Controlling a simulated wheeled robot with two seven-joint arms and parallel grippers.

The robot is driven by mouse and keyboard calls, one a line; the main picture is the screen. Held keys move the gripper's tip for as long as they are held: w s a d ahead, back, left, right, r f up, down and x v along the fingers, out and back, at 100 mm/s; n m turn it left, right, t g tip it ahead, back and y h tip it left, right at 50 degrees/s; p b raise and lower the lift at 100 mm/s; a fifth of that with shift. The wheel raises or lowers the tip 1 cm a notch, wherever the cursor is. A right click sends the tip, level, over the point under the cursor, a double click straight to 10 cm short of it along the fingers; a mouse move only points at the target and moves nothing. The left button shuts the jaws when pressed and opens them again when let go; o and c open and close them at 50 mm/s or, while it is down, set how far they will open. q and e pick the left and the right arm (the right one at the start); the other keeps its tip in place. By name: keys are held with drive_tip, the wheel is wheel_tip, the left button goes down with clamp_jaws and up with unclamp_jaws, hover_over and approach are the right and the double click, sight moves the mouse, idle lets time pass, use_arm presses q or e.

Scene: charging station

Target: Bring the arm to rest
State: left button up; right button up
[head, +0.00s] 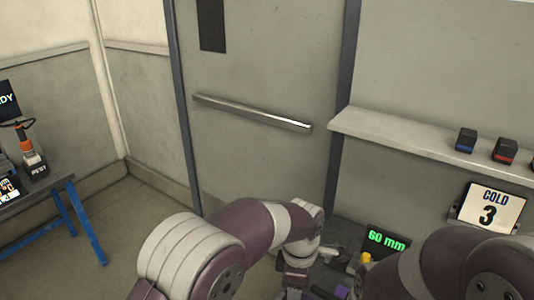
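My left arm reaches in from the bottom left and bends down at the wrist. My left gripper (295,283) points down at the bottom edge of the head view. Its fingertips are cut off or too small to make out, so I cannot tell whether it is open or shut or holds anything. My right arm fills the bottom right corner, bent across the picture. Its gripper is not in view.
Under the arms is a work surface with a "60 mm" display (386,240) and a yellow knob (366,258). A wall shelf (420,148) holds dark blocks. A door (255,80) is behind; a blue-legged table (88,220) is left.

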use_arm(q)
drive_tip(key=s+a+m, duration=0.4)
drive_tip(key=a+m, duration=0.1)
drive_tip(key=a, duration=0.4)
drive_tip(key=s+a+m+t, duration=0.1)
drive_tip(key=s+a+m, duration=0.3)
drive_tip(key=a, duration=0.5)
drive_tip(key=s+a+m, duration=0.3)
drive_tip(key=a+m, duration=0.2)
drive_tip(key=a, duration=0.4)
drive_tip(key=shift+s+a+m, duration=0.25)
drive_tip(key=shift+s+m, duration=0.15)
drive_tip(key=shift+s, duration=0.1)
